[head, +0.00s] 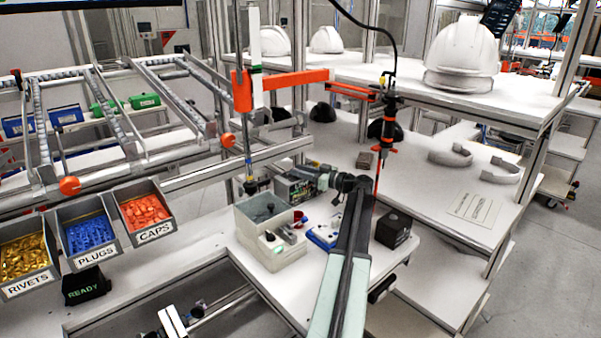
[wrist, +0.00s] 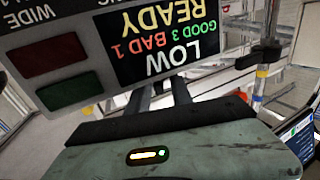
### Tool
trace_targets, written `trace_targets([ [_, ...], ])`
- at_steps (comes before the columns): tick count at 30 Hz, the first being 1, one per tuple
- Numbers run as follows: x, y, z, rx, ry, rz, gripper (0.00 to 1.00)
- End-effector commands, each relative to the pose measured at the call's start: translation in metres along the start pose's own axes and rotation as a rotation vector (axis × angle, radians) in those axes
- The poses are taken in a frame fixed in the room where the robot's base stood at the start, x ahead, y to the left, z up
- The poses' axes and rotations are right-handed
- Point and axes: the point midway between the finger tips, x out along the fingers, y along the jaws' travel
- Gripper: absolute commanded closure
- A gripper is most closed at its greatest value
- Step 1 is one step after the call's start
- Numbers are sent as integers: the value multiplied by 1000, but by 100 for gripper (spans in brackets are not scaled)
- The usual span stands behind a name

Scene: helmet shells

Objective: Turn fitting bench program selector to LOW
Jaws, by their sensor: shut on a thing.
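In the wrist view a dark control panel (wrist: 75,55) appears upside down, with a red and a green rectangle and the label WIDE. Its display (wrist: 165,40) reads LOW, GOOD 3 BAD 1, READY. My gripper (wrist: 162,86) reaches up to the panel's edge, its two dark fingers close together and shut on the program selector. The selector itself is hidden at the fingertips. In the head view my gripper (head: 312,168) is at the dark panel box (head: 296,188) with green lettering, behind the grey bench unit; the fingertips are hard to make out.
The grey bench unit (head: 270,236) with small knobs stands in front. A red cup (head: 299,216), a blue-and-white item (head: 322,236) and a black box (head: 394,229) are nearby. A red-and-black tool (head: 388,122) hangs close to my arm. Bins of rivets, plugs and caps (head: 150,212) are left.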

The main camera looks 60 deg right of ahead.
Motion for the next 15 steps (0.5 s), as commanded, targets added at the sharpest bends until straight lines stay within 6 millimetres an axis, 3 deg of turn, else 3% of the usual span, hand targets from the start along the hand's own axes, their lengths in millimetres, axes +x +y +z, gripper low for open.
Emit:
trace_targets([
  [5,0,0,0,0,0,1,100],
  [6,-1,0,0,0,0,1,71],
  [7,-1,0,0,0,0,2,68],
  [15,-2,0,0,0,0,3,68],
])
